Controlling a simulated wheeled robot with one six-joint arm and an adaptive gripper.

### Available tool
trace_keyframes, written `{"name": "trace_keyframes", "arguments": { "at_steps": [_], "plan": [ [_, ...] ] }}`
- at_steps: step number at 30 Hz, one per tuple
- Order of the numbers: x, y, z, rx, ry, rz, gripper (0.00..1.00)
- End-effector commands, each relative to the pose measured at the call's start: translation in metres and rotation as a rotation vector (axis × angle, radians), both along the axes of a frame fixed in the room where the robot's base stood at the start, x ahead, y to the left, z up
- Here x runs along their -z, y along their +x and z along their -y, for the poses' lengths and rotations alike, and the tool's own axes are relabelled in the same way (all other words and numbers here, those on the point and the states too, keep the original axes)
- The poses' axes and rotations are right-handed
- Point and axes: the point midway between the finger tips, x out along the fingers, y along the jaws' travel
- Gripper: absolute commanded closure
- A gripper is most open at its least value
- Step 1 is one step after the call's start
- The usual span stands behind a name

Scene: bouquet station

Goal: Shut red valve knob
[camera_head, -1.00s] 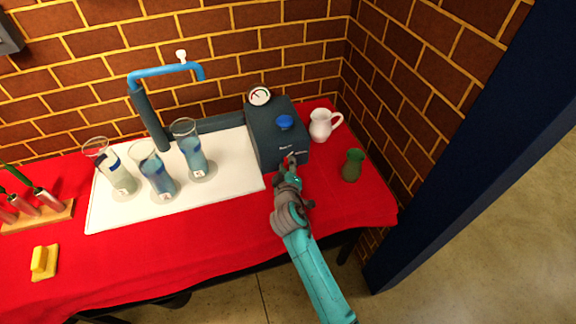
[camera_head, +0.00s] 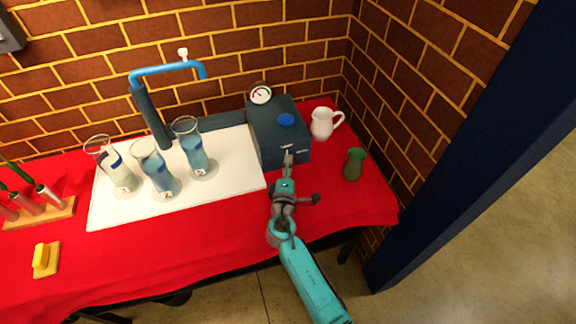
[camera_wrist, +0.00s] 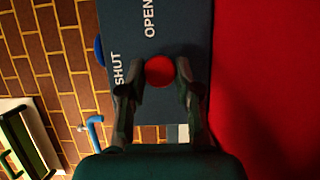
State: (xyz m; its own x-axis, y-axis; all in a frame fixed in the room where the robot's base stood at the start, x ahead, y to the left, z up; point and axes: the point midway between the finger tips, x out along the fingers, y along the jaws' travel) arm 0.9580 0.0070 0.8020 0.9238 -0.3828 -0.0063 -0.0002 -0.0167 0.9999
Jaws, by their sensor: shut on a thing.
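The red valve knob (camera_wrist: 160,70) is a round red disc on the face of the dark blue-grey valve box (camera_head: 262,137). In the wrist view the white words SHUT and OPEN are printed on that face, near the knob. My gripper (camera_wrist: 158,80) is shut on the knob, one finger at each side of it. In the head view my gripper (camera_head: 288,158) is at the box's front face and hides the knob. I cannot tell from the plain disc which way the knob is turned.
A blue knob (camera_head: 286,120) and a round gauge (camera_head: 261,95) are on the box. A white pitcher (camera_head: 322,124) and green vase (camera_head: 354,164) stand to its right. Several glass cylinders (camera_head: 194,150) stand on the white mat (camera_head: 225,183) to its left, under a blue pipe (camera_head: 165,69).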

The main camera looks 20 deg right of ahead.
Motion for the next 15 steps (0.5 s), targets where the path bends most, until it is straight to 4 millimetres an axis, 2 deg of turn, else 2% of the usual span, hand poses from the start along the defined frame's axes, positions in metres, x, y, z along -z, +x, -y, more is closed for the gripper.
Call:
{"name": "trace_keyframes", "arguments": {
  "at_steps": [15],
  "plan": [
    [0.0011, 0.0, -0.0005, -0.002, -0.033, -0.002, 1.0]
  ]
}}
